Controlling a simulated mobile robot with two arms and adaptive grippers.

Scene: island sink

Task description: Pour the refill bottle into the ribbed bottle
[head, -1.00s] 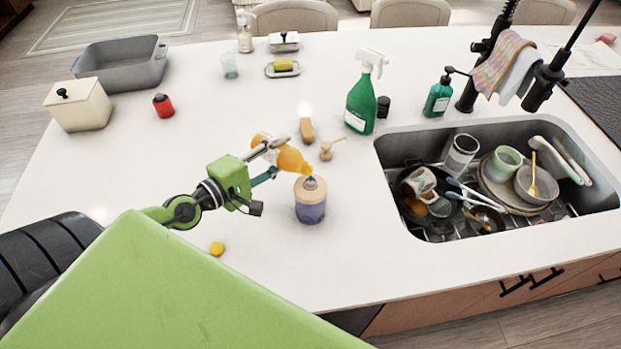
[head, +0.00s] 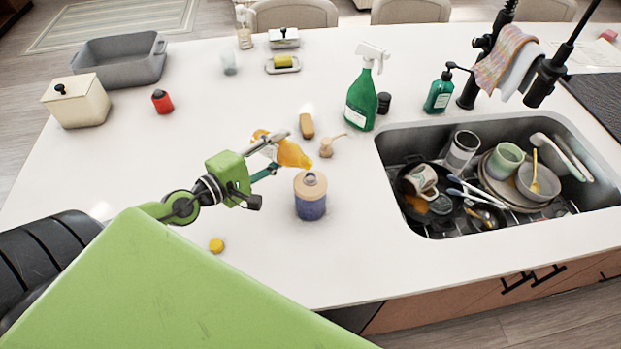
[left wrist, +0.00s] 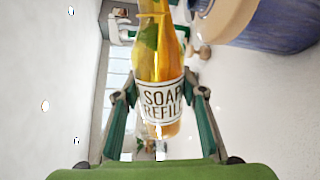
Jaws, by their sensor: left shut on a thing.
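My left gripper (head: 272,158) is shut on the refill bottle (head: 293,154), an orange bottle held tilted, its neck pointing right and slightly down. In the left wrist view the refill bottle (left wrist: 163,104) sits between the fingers with its "SOAP REFILL" label showing. The ribbed bottle (head: 311,203) stands upright on the counter, blue-purple below with a tan upper part and a small opening on top. The refill bottle's mouth is just above and beside that top; contact cannot be told. The ribbed bottle (left wrist: 285,22) also fills the upper right of the wrist view. My right gripper is not in view.
A yellow cap (head: 216,246) lies on the counter. Behind the ribbed bottle are a wooden dipper (head: 327,150) and a brush (head: 306,126). A green spray bottle (head: 362,100) stands left of the full sink (head: 440,232). The counter's front is mostly clear.

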